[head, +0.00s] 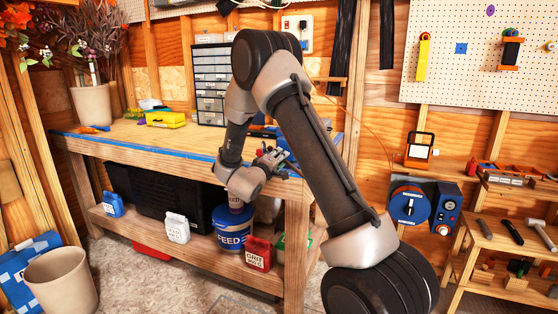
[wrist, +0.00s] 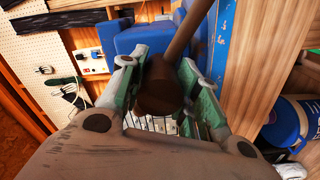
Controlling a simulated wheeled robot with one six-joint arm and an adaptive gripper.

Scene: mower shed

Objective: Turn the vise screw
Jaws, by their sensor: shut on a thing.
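In the wrist view, the blue vise (wrist: 133,38) fills the upper middle, at the blue-edged bench. A brown bar (wrist: 188,32) with a thick, dark rounded end (wrist: 160,90) runs down in front of it; it appears to be the vise screw's handle. My gripper (wrist: 158,72) has its green-padded fingers on both sides of this end and is shut on it. In the head view, my gripper (head: 272,158) is at the bench's right front corner. The vise is mostly hidden there behind my arm, and the screw itself is hard to make out.
The wooden workbench (head: 130,133) holds a yellow case (head: 166,119) and a drawer cabinet (head: 211,80). Below are a blue feed tub (head: 232,228) and a red jug (head: 258,253). A blue reel (head: 409,203) hangs at right, above a tool shelf (head: 511,236).

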